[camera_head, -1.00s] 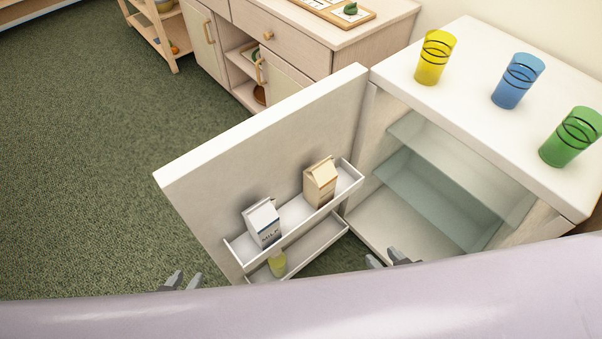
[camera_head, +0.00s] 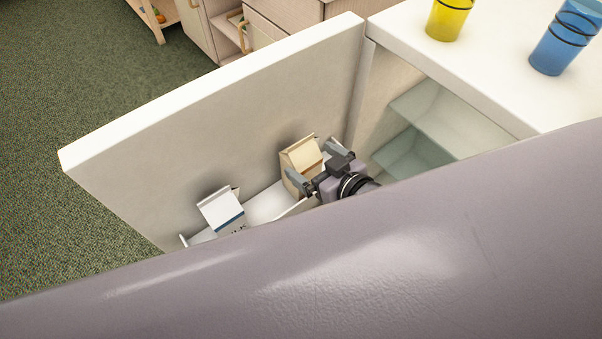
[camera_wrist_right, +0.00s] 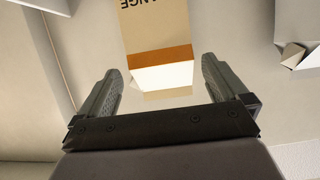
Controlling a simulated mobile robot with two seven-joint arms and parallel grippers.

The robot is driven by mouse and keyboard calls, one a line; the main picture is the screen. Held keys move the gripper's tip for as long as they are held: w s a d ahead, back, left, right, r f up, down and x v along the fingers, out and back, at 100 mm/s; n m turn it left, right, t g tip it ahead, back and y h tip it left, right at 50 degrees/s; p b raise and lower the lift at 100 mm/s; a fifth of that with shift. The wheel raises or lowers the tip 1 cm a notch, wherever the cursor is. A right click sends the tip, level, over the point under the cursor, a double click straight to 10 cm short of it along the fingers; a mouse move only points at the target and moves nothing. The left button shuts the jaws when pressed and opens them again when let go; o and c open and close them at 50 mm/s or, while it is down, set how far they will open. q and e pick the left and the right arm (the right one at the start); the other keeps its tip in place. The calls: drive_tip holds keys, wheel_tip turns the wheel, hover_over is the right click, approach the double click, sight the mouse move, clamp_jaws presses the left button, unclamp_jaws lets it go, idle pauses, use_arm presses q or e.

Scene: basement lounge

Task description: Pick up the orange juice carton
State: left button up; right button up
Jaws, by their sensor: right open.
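The orange juice carton (camera_head: 301,160) is tan with a gabled top and stands upright in the upper door shelf of the open fridge. In the right wrist view the carton (camera_wrist_right: 156,27) shows upside down, with the letters "ANGE" and an orange band. My right gripper (camera_head: 318,172) is open, right in front of the carton, with its fingers toward either side. My left gripper is not in view.
A white milk carton (camera_head: 221,211) stands on the same door shelf (camera_head: 268,204), to the left. The open fridge door (camera_head: 210,140) rises behind both. Glass shelves (camera_head: 440,115) are inside the fridge. Yellow (camera_head: 449,17) and blue (camera_head: 565,38) cups stand on its top.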

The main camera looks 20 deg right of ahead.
sight(296, 151)
drive_tip(key=b+x, duration=0.1)
drive_tip(key=x, duration=0.5)
drive_tip(key=shift+w+a, duration=0.2)
drive_tip(key=shift+a, duration=0.05)
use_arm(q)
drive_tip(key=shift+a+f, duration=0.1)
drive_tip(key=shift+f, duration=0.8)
use_arm(e)
drive_tip(key=shift+r, duration=0.1)
